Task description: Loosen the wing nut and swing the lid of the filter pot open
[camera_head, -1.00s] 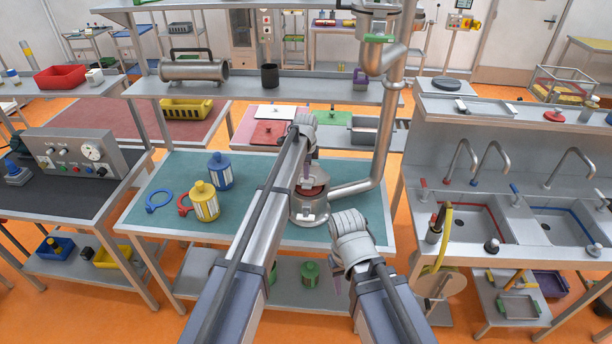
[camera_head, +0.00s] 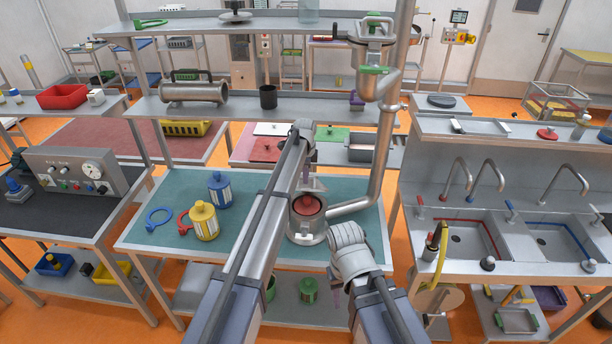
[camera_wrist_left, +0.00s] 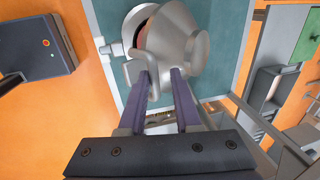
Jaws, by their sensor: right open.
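The silver filter pot (camera_head: 306,236) stands on the green-topped bench, joined to a pipe on its right. In the head view, a red round part with a knob (camera_head: 307,204) shows inside its rim. The left wrist view shows the pot's silver curved body (camera_wrist_left: 180,42) and a reddish opening beside it. My left gripper (camera_head: 310,182) is just above the pot; its purple fingers (camera_wrist_left: 160,72) are apart, tips overlapping the pot's silver parts. I cannot tell whether they touch. The wing nut cannot be made out. My right gripper (camera_head: 336,297) is open, low before the bench's front edge.
The pipe (camera_head: 378,165) rises right of the pot to a green-handled fitting (camera_head: 372,30). Sinks (camera_head: 480,240) stand at the right.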

